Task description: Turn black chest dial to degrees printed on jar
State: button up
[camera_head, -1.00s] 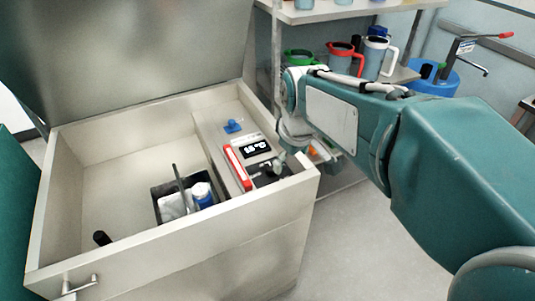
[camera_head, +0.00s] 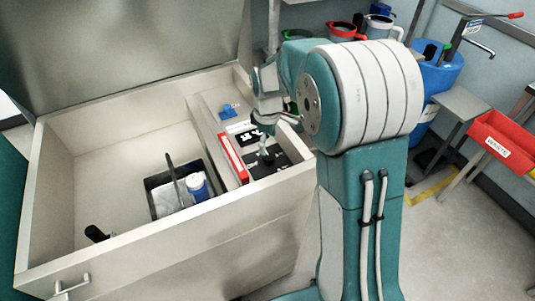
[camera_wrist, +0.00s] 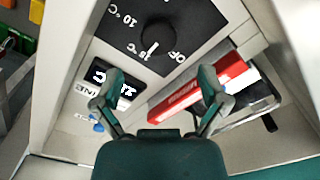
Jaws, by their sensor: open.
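The black dial (camera_wrist: 157,38) sits on a black panel marked 10 °C, 15 °C and OFF in the wrist view. Its white mark points down-left, between the 15 °C and OFF prints. In the head view the dial panel (camera_head: 279,160) lies at the chest's near right corner, partly hidden by my gripper (camera_head: 264,135). My gripper is open and empty, with its fingers (camera_wrist: 160,88) spread below the dial, apart from it. A white jar with blue markings (camera_head: 197,187) stands in a dark tray inside the open chest (camera_head: 110,150); its print is too small to read.
A digital display (camera_wrist: 117,86) and a blue knob (camera_head: 227,112) share the dial's ledge. A red-faced strip (camera_head: 233,158) runs beside them. The chest's raised walls surround the ledge.

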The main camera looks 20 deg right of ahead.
aim_at(268, 156)
notch_tip(268, 156, down, 6)
jog(key=shift+d+r, duration=0.1)
jog(key=shift+d, duration=0.05)
jog(key=c, duration=1.1)
